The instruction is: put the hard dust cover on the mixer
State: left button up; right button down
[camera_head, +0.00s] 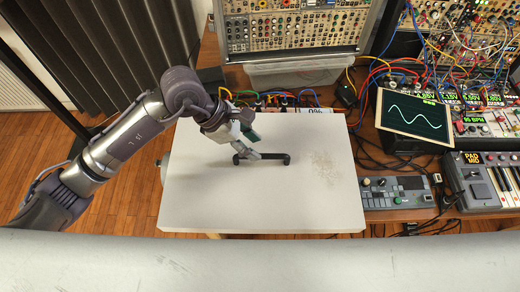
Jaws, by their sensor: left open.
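The hard dust cover (215,205) is a large pale, flat-topped lid in the middle of the head view, with a black bar handle (272,157) on top and a speckled patch on its right part. It lies over the spot where the mixer would be. The mixer's body is mostly hidden; cable plugs and a small strip reading "0%" (315,110) show at the cover's back edge. My left gripper (255,145) is open at the handle's left end, one finger overlapping it in the picture; I cannot tell whether they touch. My right gripper is not in view.
A modular synth rack (290,28) stands behind the cover. A screen with a sine wave (412,120), a small grey controller (398,192) and a keyboard (490,180) are on the right. Coloured cables hang around them. Wooden floor (120,195) shows at left.

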pick_arm(q)
jog(key=b+v, duration=0.1)
jog(key=v, duration=0.7)
dwell(0.4)
